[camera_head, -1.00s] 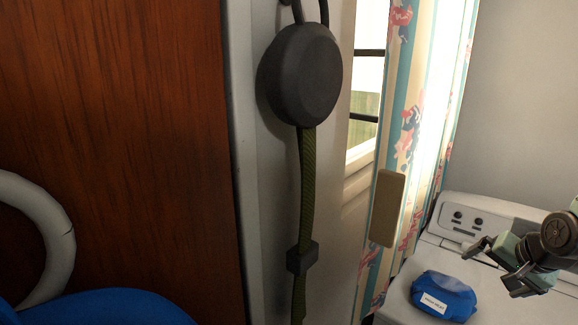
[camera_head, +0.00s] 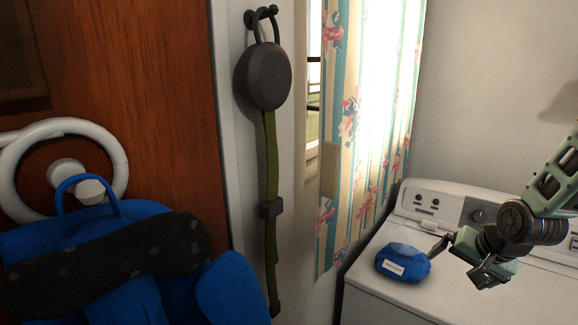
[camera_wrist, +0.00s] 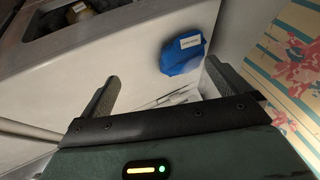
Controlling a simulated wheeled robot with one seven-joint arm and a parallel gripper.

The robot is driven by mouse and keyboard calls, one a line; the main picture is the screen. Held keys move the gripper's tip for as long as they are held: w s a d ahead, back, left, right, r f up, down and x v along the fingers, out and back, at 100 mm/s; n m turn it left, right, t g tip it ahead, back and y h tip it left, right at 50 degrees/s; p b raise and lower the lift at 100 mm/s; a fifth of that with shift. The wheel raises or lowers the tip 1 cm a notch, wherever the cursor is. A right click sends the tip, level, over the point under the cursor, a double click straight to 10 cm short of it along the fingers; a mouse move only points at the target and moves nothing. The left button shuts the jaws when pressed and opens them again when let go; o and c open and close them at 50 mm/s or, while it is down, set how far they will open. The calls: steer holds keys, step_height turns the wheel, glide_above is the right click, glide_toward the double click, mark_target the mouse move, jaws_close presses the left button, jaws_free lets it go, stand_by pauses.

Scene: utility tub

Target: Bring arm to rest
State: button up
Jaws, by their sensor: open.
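My gripper (camera_head: 462,262) is at the right of the head view, above the white washer top. Its jaws are open and nothing is between them. In the wrist view my gripper (camera_wrist: 165,88) shows two separate fingers over the white surface. A blue packet with a white label (camera_head: 403,262) lies on the washer top, left of my gripper and apart from it. It also shows in the wrist view (camera_wrist: 182,54), near the right finger.
The white washer (camera_head: 400,300) stands against the wall, with a control panel at its back. A floral curtain (camera_head: 365,130) hangs beside it. A dark round device on a green strap (camera_head: 265,75) hangs from a hook. A blue bag (camera_head: 140,298) hangs by the wooden door (camera_head: 150,90).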

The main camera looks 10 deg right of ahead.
steer(key=s+a+n+g+y+b, duration=0.15)
steer(key=a+n, duration=0.25)
steer(key=a, duration=0.6)
steer(key=s+a+n+g+h+b, duration=0.15)
steer(key=a+n, duration=0.25)
steer(key=a, duration=0.6)
steer(key=s+a+r+n+g+b, duration=0.2)
steer(key=s+a+n+g, duration=0.1)
steer(key=s+a+n, duration=0.6)
steer(key=s+a, duration=0.4)
steer(key=s, duration=0.3)
steer(key=shift+s+a+y+b, duration=0.15)
steer(key=shift+s+y+b, duration=0.15)
steer(key=shift+y+b, duration=0.1)
